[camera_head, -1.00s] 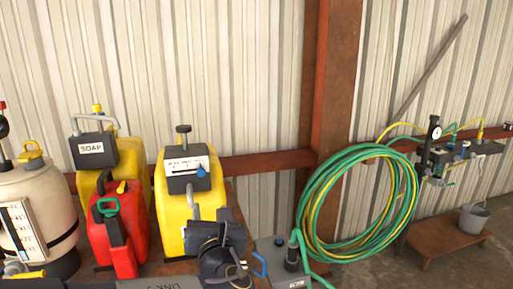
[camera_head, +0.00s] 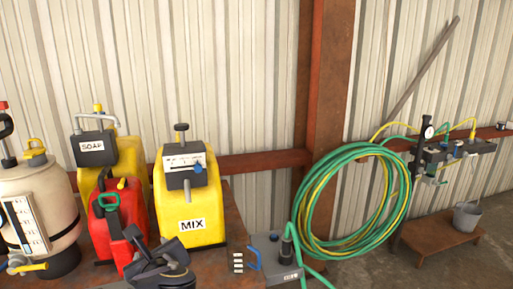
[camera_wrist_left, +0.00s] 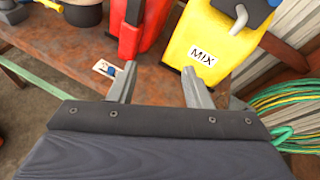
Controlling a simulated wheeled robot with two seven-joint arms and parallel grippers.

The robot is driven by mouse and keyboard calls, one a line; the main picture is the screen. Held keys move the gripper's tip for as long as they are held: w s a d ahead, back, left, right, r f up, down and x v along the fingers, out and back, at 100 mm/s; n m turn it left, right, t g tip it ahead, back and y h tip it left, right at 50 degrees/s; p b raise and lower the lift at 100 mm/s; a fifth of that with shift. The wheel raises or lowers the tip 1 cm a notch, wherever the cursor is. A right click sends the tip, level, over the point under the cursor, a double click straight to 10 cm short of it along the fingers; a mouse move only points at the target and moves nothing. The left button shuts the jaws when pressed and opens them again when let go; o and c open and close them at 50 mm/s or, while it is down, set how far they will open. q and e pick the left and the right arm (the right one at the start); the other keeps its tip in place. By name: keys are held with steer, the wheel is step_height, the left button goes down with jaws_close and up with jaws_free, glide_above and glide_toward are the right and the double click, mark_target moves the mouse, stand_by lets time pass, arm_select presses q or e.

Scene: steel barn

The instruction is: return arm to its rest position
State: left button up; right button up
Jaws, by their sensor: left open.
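My left gripper (camera_head: 168,258) is low in the head view, in front of the red jug and the yellow MIX container. In the left wrist view its two fingers (camera_wrist_left: 157,85) stand apart with nothing between them. The yellow MIX container (camera_head: 190,205) stands upright on the bench and also shows in the left wrist view (camera_wrist_left: 218,40). The red jug (camera_head: 118,222) stands left of it, partly hidden by my gripper. My right gripper does not show.
A rusty bench (camera_wrist_left: 75,52) carries the containers. The yellow SOAP container (camera_head: 95,145) and a cream tank (camera_head: 45,205) stand at the left. A green hose coil (camera_head: 312,200) hangs by the post (camera_head: 325,110). A bucket (camera_head: 467,216) stands on a low stand (camera_head: 440,238).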

arm_select(q)
steer(key=s+a+f+n+g+h, duration=0.2)
steer(key=s+a+f+n+g, duration=0.1)
steer(key=s+f+n, duration=0.3)
steer(key=s+a+f+n+g+h, duration=0.2)
steer(key=s+a+f+n+g, duration=0.15)
steer(key=s+n, duration=0.5)
steer(key=s+d+f+n+h, duration=0.1)
steer(key=s+d+n+h, duration=0.5)
steer(key=n, duration=0.8)
steer(key=s+d, duration=0.2)
steer(key=shift+s+h, duration=0.35)
steer(key=shift+h, duration=0.05)
